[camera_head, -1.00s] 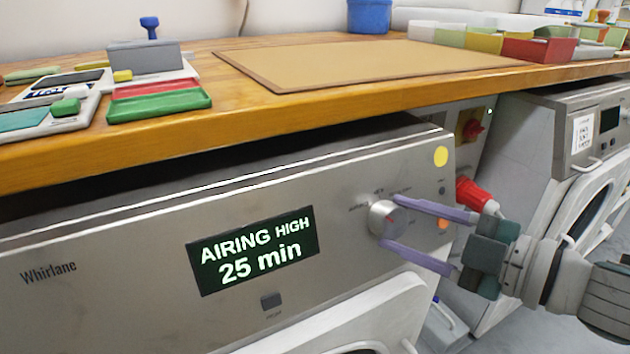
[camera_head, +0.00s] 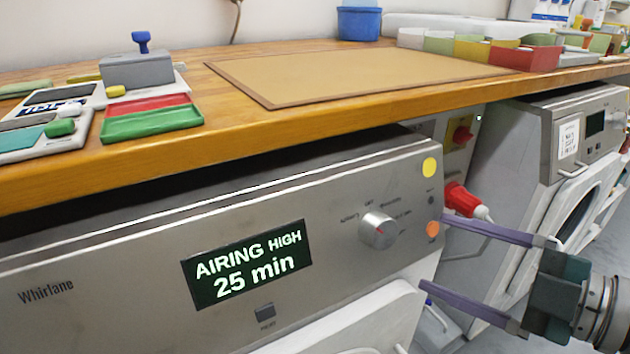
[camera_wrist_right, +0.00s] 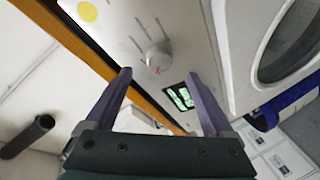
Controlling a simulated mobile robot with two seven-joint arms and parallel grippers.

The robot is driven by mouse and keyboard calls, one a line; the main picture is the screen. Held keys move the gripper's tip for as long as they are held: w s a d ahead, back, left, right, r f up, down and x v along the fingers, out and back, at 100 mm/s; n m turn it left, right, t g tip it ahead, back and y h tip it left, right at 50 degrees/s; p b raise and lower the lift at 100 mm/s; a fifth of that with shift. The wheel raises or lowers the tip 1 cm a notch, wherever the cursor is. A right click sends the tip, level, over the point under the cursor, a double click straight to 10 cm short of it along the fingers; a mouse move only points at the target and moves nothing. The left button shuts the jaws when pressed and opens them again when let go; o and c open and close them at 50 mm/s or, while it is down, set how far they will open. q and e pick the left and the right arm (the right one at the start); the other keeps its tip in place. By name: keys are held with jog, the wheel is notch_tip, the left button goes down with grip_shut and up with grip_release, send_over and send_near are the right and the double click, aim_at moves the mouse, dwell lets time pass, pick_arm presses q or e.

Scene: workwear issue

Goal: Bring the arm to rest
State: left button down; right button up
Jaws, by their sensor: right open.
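My right gripper (camera_head: 430,254) comes in from the right in the head view, with its two purple fingers spread and nothing between them. It is to the right of the dial (camera_head: 378,230) on the washer-like machine's panel (camera_head: 110,285) and apart from the dial. The machine's display (camera_head: 247,264) reads "AIRING HIGH 25 min". In the right wrist view the open fingers (camera_wrist_right: 164,88) point toward the panel, and the dial (camera_wrist_right: 157,57) shows beyond them. My left gripper is not in view.
A wooden worktop (camera_head: 300,136) runs above the machine, holding a tan board (camera_head: 350,75), red and green trays (camera_head: 150,122) and a blue tub (camera_head: 359,23). A red plug (camera_head: 461,198) is close to the upper finger. A second machine (camera_head: 545,140) stands at the right.

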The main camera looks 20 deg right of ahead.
jog(key=shift+v, duration=1.25)
